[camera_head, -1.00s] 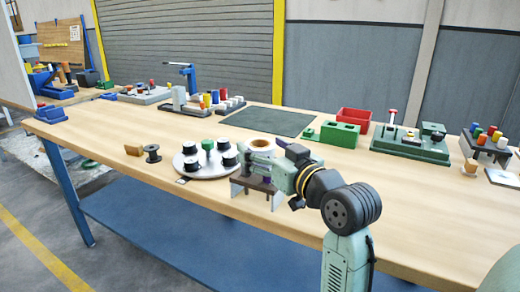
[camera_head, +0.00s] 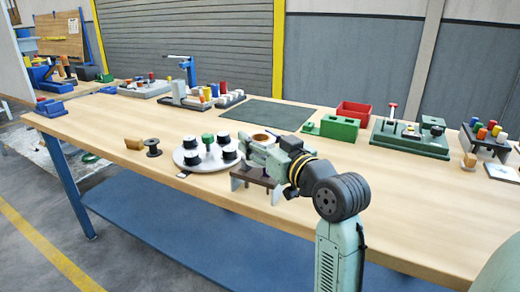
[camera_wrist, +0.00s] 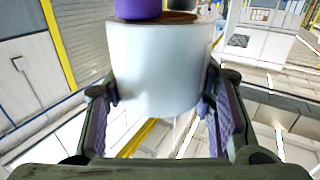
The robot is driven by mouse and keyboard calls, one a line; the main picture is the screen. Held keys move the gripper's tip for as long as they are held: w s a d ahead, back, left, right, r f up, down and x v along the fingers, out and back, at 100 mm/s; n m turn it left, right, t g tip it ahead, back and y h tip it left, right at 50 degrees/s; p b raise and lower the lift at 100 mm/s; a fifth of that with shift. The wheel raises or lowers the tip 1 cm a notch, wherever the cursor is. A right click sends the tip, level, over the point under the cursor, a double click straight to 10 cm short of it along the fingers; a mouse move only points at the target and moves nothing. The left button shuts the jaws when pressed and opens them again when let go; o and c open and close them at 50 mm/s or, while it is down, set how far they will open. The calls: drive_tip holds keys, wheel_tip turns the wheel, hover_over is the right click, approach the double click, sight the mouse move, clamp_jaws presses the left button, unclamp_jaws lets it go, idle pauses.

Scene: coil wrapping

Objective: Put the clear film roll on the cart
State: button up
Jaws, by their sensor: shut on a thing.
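The clear film roll (camera_wrist: 163,65) is a wide, pale, whitish cylinder between both fingers of my gripper (camera_wrist: 163,105) in the wrist view. The fingers press on its sides. In the head view, the brown-cored top of the roll (camera_head: 262,138) shows just behind my gripper (camera_head: 252,148), above the bench; its lower part is hidden. No cart can be made out in the head view.
A round pale plate (camera_head: 205,168) with black spools and a green knob stands left of my gripper. A small dark stand (camera_head: 255,177) is below it. A dark green mat (camera_head: 270,115) lies behind. The bench front left (camera_head: 105,125) is mostly clear.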

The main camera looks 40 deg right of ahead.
drive_tip(key=c, duration=0.5)
drive_tip(key=shift+r, duration=0.45)
drive_tip(key=shift+s+a+r+b, duration=0.7)
drive_tip(key=shift+s+a, duration=0.7)
drive_tip(key=shift+s, duration=0.9)
drive_tip(key=shift+s+a+r+b, duration=0.6)
drive_tip(key=shift+s+a, duration=0.8)
drive_tip(key=shift+s, duration=0.85)
drive_tip(key=shift+s+a+r+b, duration=0.7)
drive_tip(key=shift+s+a, duration=0.7)
drive_tip(key=shift+s, duration=0.9)
